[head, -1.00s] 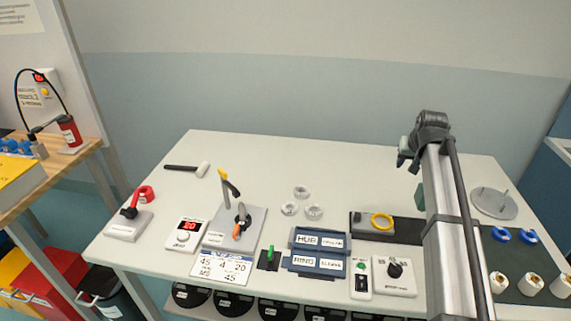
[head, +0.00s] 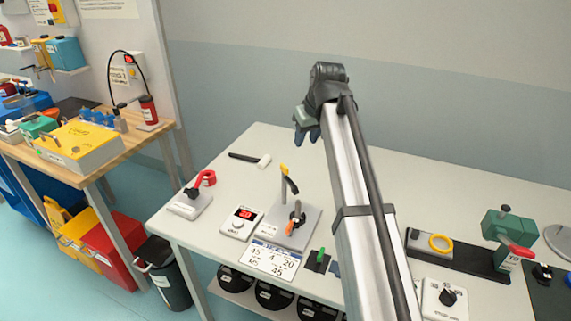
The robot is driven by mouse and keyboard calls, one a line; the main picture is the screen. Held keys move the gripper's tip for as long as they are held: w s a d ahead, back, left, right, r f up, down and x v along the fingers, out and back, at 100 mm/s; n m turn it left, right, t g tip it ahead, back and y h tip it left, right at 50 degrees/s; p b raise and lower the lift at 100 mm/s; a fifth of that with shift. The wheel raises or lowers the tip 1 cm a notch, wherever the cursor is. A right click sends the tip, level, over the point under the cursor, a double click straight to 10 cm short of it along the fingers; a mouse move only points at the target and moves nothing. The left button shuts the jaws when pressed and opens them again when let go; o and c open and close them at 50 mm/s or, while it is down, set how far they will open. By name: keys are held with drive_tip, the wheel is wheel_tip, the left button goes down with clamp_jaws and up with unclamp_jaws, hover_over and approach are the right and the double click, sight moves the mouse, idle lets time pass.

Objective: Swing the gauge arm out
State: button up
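A grey plate device (head: 298,232) stands on the white table, with an upright arm (head: 288,180) with a yellow tip and an orange-ended lever (head: 291,226). I cannot tell for sure which part is the gauge arm. My gripper (head: 307,128) is raised behind and slightly right of this device, apart from it. Its fingers are small and partly hidden by my wrist, so whether they are open does not show. My arm link hides the table's middle, including most of the blue label trays.
A wooden bench (head: 110,151) stands at far left.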

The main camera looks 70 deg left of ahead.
sight(285, 166)
drive_tip(key=shift+n, duration=0.4)
drive_tip(key=s+a+f, duration=0.1)
drive_tip(key=a+f, duration=0.1)
drive_tip(key=f, duration=0.2)
drive_tip(key=s+a+f, duration=0.1)
drive_tip(key=a+f, duration=0.1)
drive_tip(key=f, duration=0.2)
drive_tip(key=s+a+f, duration=0.2)
drive_tip(key=f, duration=0.2)
drive_tip(key=shift+c, duration=0.5)
clamp_jaws()
idle(0.8)
